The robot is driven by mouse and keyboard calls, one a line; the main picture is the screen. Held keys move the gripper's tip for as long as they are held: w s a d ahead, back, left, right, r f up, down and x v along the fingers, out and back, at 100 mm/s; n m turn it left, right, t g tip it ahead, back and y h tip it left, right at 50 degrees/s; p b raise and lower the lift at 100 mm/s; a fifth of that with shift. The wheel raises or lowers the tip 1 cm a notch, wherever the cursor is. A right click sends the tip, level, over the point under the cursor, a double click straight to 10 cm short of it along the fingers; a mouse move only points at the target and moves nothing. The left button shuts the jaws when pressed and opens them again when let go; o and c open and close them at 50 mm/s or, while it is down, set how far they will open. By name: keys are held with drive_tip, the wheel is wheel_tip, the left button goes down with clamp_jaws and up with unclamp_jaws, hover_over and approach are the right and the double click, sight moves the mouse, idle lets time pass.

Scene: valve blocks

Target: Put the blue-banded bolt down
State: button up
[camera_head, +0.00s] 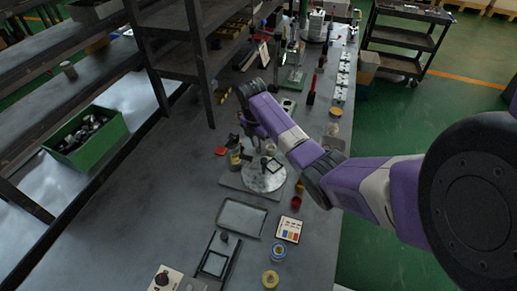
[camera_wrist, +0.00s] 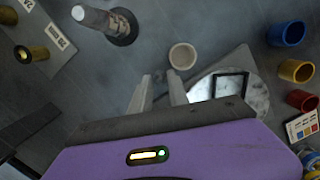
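My gripper (camera_wrist: 160,76) has its two pale fingers apart, with a gap between them and nothing visible in it. In the head view, my gripper (camera_head: 256,130) hangs above the bench near a round light plate (camera_head: 272,184), partly hidden by the arm. The plate also shows in the wrist view (camera_wrist: 258,98) with a dark square frame (camera_wrist: 231,84) on it. A small pale round cup (camera_wrist: 182,56) lies just beyond the fingertips. A grey cylindrical piece (camera_wrist: 90,16) is at the upper left of the wrist view, by a dark round base. I cannot make out a blue band on any bolt.
Blue (camera_wrist: 292,33), yellow (camera_wrist: 296,71) and red (camera_wrist: 302,100) cups stand to the right in the wrist view. A grey tray (camera_head: 241,232) and a colour-marked card (camera_head: 288,230) lie on the bench. A green bin (camera_head: 92,155) and shelf posts are at left.

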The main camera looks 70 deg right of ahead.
clamp_jaws()
idle(0.3)
